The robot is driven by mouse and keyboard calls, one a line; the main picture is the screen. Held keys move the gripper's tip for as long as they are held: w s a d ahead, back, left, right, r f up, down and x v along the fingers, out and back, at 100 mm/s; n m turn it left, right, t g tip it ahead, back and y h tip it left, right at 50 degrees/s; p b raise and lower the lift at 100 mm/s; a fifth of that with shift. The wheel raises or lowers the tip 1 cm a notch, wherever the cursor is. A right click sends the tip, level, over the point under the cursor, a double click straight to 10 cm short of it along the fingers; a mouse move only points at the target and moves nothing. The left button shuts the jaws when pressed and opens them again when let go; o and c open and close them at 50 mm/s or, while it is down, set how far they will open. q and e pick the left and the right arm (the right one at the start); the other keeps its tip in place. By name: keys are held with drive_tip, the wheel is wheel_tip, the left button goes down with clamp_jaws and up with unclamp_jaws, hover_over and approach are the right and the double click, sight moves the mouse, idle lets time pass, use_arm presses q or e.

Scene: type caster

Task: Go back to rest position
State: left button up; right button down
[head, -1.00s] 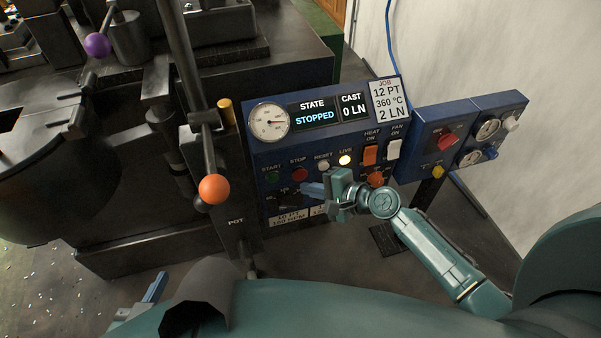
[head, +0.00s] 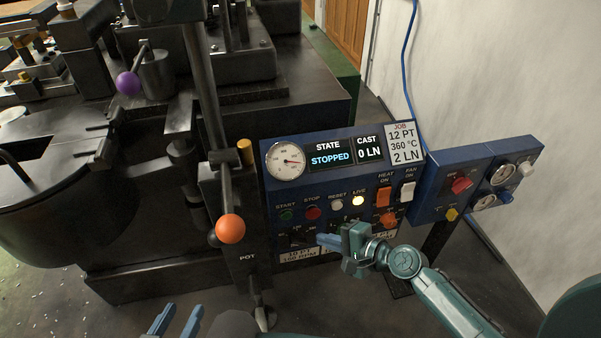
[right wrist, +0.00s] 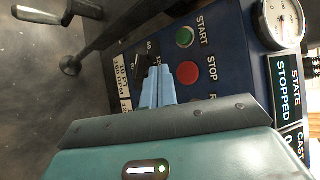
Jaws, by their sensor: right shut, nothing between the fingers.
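My right gripper (head: 322,239) is in front of the lower part of a blue control panel (head: 275,178), its blue fingers together with nothing between them. In the right wrist view the shut fingers (right wrist: 160,76) point at the panel near a black selector knob (right wrist: 146,58), below the red STOP button (right wrist: 188,72). I cannot tell whether they touch the panel. My left gripper (head: 176,321) is at the bottom left edge of the head view, fingers apart and empty, the rest of it cut off.
The panel display (head: 331,154) reads STOPPED and 0 LN, and the LIVE lamp (head: 358,201) is lit. A lever with an orange ball (head: 230,228) stands left of the panel. A blue switch box (head: 440,190) is at the right, before a white wall (head: 500,70).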

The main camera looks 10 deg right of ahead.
drive_tip(key=s+a+n+g+h, duration=0.2)
drive_tip(key=s+a+n+g, duration=0.15)
drive_tip(key=s+n, duration=0.7)
drive_tip(key=s+d+r+n+g+h, duration=0.1)
drive_tip(key=s+d+r+n+h, duration=0.15)
drive_tip(key=s+d, duration=0.3)
drive_tip(key=s+d+r+n+g+h, duration=0.2)
drive_tip(key=s+d+h, duration=0.2)
drive_tip(key=s, duration=0.2)
use_arm(q)
drive_tip(key=g+p, duration=0.1)
drive_tip(key=p, duration=0.5)
drive_tip(key=g+y+p, duration=0.1)
drive_tip(key=g+p, duration=0.1)
drive_tip(key=p, duration=0.4)
drive_tip(key=shift+a+r+m, duration=0.1)
drive_tip(key=shift+r+m, duration=0.3)
use_arm(e)
drive_tip(key=w+a+r+n+t+y, duration=0.1)
drive_tip(key=w+a+r+t+y, duration=0.2)
drive_tip(key=w+a+r+t, duration=0.2)
drive_tip(key=shift+w+a+r+t, duration=0.3)
drive_tip(key=shift+w+a+t, duration=0.55)
drive_tip(key=shift+t, duration=0.4)
